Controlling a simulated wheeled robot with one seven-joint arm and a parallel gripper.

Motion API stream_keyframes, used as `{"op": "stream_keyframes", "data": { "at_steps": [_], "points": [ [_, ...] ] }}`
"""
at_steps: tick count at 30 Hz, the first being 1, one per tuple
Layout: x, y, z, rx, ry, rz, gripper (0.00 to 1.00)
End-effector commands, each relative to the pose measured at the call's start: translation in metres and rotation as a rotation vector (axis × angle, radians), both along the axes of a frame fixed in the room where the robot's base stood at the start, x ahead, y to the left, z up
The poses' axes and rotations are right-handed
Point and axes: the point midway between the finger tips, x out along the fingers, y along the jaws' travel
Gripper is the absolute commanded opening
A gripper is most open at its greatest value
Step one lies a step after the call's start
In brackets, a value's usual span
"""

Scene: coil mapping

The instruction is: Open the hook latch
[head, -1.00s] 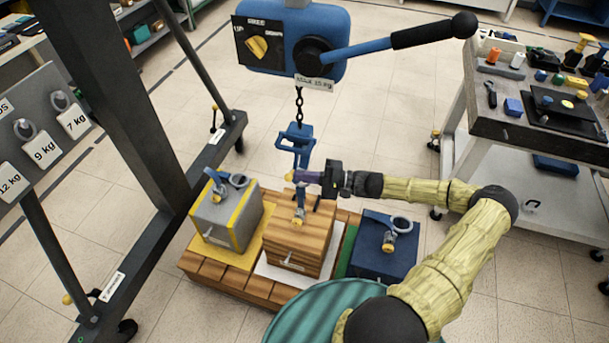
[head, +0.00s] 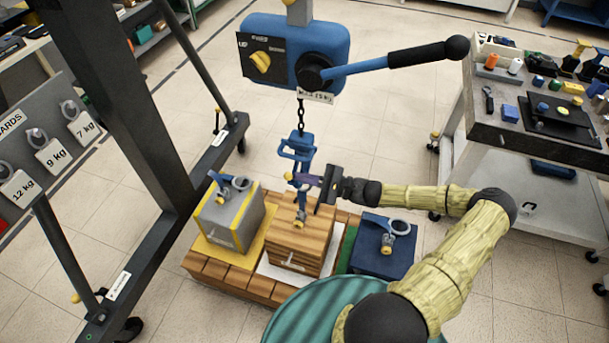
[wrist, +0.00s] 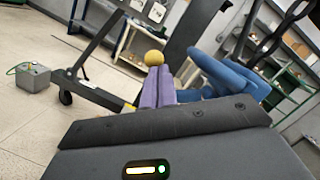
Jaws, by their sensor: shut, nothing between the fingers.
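The blue hook (head: 299,150) hangs on a short chain below the blue hoist. A small yellow knob (head: 289,176) shows at its lower left, and in the wrist view a yellow ball (wrist: 154,58) stands just beyond my fingertips. My gripper (head: 300,178) is shut, its purple fingers (wrist: 157,88) together and empty, close beside the hook's lower part. In the wrist view the blue hook body (wrist: 225,75) lies to the right of the fingers. Whether the fingers touch the knob or hook, I cannot tell. The latch itself is hard to make out.
The wooden crate (head: 294,240) stands directly below the hook. A grey-yellow box (head: 228,220) is left of it and a dark blue box (head: 383,245) right, all on a wooden pallet (head: 225,264). The hoist lever (head: 400,52) extends right above my arm.

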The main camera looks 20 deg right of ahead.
Motion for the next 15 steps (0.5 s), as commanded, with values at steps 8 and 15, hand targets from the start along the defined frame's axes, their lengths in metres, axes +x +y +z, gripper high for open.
{"op": "stream_keyframes", "data": {
  "at_steps": [8,15],
  "points": [
    [0.000,0.000,0.019,0.106,0.157,0.001,0.00],
    [0.001,0.000,0.024,0.102,0.152,0.001,0.00]
  ]
}}
